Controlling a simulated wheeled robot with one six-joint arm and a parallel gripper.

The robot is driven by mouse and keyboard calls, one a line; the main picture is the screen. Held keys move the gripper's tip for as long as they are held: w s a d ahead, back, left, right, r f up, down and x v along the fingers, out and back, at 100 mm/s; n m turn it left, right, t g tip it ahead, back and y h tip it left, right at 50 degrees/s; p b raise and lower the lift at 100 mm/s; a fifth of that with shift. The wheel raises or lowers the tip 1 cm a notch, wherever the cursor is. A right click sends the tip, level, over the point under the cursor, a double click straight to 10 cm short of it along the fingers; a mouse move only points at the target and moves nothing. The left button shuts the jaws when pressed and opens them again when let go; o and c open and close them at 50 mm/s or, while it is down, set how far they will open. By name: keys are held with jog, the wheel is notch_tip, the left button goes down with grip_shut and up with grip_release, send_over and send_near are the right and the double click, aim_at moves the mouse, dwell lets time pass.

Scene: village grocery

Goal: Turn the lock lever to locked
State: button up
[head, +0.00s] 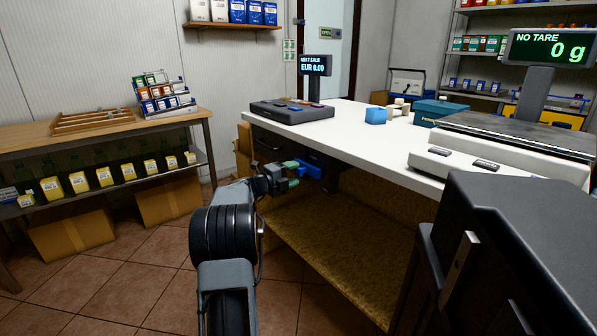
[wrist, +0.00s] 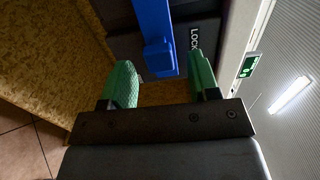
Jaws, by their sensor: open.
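A blue lock lever (wrist: 153,22) shows in the wrist view, mounted on a dark panel. Its thick blue end lies between the two green fingertips of my gripper (wrist: 161,70). The gripper is open, with a gap visible on each side of the lever. White lettering beginning "LOC" (wrist: 194,38) is on the dark panel, partly hidden by the right finger. In the head view, my gripper (head: 294,173) is under the counter's edge, at the blue lever (head: 314,164). The arm and wrist partly hide that spot.
The white counter (head: 375,145) overhangs the lever. It carries a till (head: 290,111), a blue block (head: 376,116) and a scale (head: 460,165). A dark bulky object (head: 520,240) fills the right foreground. A shelf table (head: 75,140) stands at left, with tiled floor between.

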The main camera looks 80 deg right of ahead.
jog(key=p+v, duration=0.2)
jog(key=v, duration=0.9)
jog(key=shift+s+r, duration=0.1)
